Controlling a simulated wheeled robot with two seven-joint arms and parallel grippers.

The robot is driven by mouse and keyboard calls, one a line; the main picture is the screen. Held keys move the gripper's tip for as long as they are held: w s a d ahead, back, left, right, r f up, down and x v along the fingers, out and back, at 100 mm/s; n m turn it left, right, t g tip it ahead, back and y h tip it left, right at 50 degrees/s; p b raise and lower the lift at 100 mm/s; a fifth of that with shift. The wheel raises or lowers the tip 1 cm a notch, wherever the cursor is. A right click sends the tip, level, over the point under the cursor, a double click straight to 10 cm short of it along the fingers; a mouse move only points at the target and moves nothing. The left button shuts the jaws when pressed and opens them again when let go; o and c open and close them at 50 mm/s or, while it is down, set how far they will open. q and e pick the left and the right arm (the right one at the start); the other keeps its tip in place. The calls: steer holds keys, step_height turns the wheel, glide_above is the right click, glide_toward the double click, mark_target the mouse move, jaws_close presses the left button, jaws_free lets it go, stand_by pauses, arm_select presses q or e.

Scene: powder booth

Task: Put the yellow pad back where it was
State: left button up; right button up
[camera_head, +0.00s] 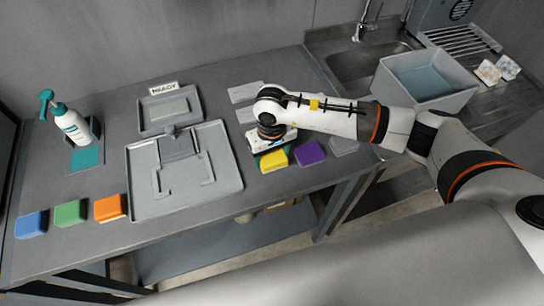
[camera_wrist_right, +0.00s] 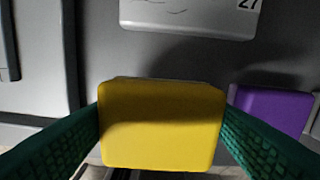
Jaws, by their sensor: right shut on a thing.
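The yellow pad (camera_head: 274,160) is at the table's near edge, just left of the purple pad (camera_head: 309,153). My right gripper (camera_head: 271,149) comes down over it from behind, its jaws mostly hidden by the wrist in the head view. In the right wrist view the yellow pad (camera_wrist_right: 162,123) sits between the two green fingers, which are shut on its sides. The purple pad (camera_wrist_right: 270,110) shows there to the right, close to the right finger. I cannot tell whether the yellow pad touches the table or hangs slightly above it. My left gripper is not in view.
A grey tray (camera_head: 142,196) lies left of the yellow pad. Orange (camera_head: 109,207), green (camera_head: 70,213) and blue (camera_head: 31,224) pads line the near edge further left. A spray bottle (camera_head: 72,128) stands at the back left. A grey tub (camera_head: 425,100) is by the sink.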

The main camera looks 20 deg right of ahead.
mark_target(272, 161)
step_height(272, 161, down, 2)
steer(key=shift+f+p, duration=0.2)
steer(key=shift+p, duration=0.2)
steer(key=shift+f, duration=0.35)
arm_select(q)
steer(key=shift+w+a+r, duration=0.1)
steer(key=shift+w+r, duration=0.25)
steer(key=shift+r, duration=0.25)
arm_select(e)
steer(key=shift+f, duration=0.1)
steer(key=shift+f, duration=0.1)
steer(key=o, duration=1.3)
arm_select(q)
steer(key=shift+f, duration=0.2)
